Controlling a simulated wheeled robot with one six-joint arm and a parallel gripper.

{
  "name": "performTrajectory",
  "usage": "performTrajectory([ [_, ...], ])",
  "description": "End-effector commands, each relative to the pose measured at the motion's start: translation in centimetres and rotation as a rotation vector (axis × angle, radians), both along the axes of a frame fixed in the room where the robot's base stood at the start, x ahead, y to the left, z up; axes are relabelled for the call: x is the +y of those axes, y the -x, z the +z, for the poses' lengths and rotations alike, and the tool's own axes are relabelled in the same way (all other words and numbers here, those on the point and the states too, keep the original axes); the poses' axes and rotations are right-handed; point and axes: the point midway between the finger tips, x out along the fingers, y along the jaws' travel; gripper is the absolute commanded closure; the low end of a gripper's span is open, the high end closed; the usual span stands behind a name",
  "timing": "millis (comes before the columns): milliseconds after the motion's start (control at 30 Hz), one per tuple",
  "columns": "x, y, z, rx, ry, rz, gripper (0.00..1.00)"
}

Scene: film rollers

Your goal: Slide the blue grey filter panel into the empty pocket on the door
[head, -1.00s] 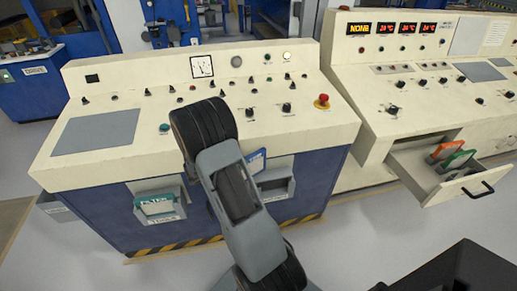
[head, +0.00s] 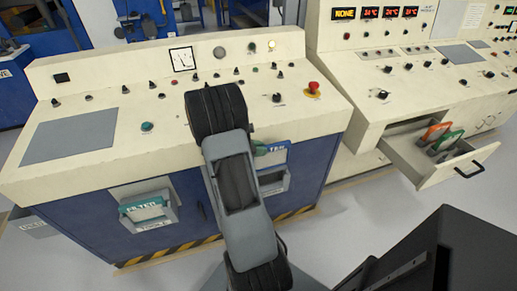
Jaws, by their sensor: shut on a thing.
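The blue grey filter panel (head: 273,156), pale with a blue lettered top strip, shows just right of my arm in the head view. My gripper (head: 260,148) is mostly hidden behind my arm; a small dark green part of it shows at the panel's left edge. It is shut on the panel. The grey door pocket (head: 275,184) is on the blue cabinet front, directly below and behind the panel in the picture. The panel's lower edge overlaps the pocket's opening; I cannot tell whether it is inside or in front. The left part of both is hidden.
A left pocket (head: 150,222) holds a teal-topped filter panel (head: 145,207). An open drawer (head: 435,172) with orange and green panels juts out at the right. The cream console top (head: 110,165) overhangs the pockets. A black box-like shape (head: 430,255) fills the lower right.

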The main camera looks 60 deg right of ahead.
Motion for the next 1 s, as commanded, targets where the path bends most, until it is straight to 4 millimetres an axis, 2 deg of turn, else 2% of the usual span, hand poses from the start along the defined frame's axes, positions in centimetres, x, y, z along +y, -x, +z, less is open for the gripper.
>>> performTrajectory([
  [33,0.0,0.0,-0.8,0.0,0.0,0.001,1.0],
  [1000,0.1,-0.2,-8.9,0.0,0.0,0.005,1.0],
])
